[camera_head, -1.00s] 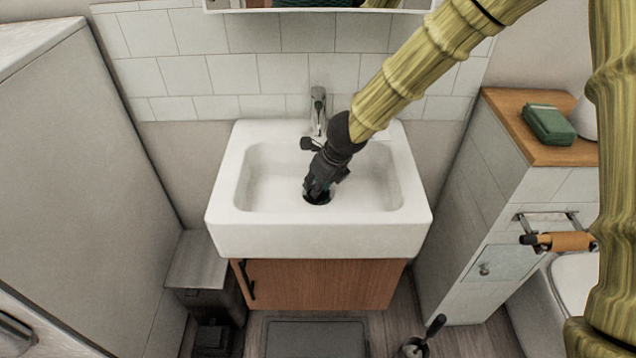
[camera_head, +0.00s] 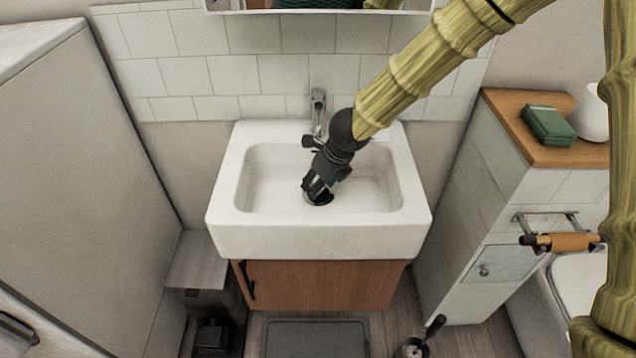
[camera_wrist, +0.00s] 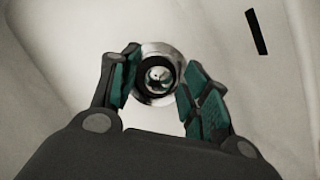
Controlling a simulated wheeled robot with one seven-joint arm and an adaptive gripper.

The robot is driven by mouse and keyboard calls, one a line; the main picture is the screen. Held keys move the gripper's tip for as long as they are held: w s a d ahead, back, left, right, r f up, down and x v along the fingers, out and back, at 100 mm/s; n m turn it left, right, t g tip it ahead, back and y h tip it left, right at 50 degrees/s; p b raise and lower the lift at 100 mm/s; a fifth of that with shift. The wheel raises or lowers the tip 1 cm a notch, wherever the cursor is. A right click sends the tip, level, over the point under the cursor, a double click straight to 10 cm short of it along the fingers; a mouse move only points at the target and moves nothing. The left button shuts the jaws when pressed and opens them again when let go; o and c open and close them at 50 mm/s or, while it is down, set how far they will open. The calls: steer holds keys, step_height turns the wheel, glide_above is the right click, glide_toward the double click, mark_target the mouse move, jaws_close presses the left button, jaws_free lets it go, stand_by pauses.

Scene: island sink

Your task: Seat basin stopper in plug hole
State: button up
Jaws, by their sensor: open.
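My gripper (camera_head: 317,190) is low in the white basin (camera_head: 255,216), just above the plug hole (camera_head: 320,199). In the wrist view my gripper (camera_wrist: 161,64) is open, with one green-padded finger on each side of the stopper (camera_wrist: 159,75). The stopper shows as a small shiny round piece inside a dark ring. A bright metal rim (camera_wrist: 157,46) surrounds that ring, and the stopper looks centred in it. A gap shows beside the right finger; whether the left finger touches the rim is unclear. How deep or level the stopper sits cannot be told.
A chrome tap (camera_head: 318,108) stands behind my wrist, at the back of the basin. A dark slot (camera_wrist: 256,31) marks the basin wall. A tiled cabinet (camera_head: 467,205) with a green box (camera_head: 549,124) stands to the right. The basin's left side is clear.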

steer(key=p+v, duration=0.2)
steer(key=v, duration=0.8)
steer(key=shift+r, duration=0.4)
steer(key=shift+s+d, duration=0.1)
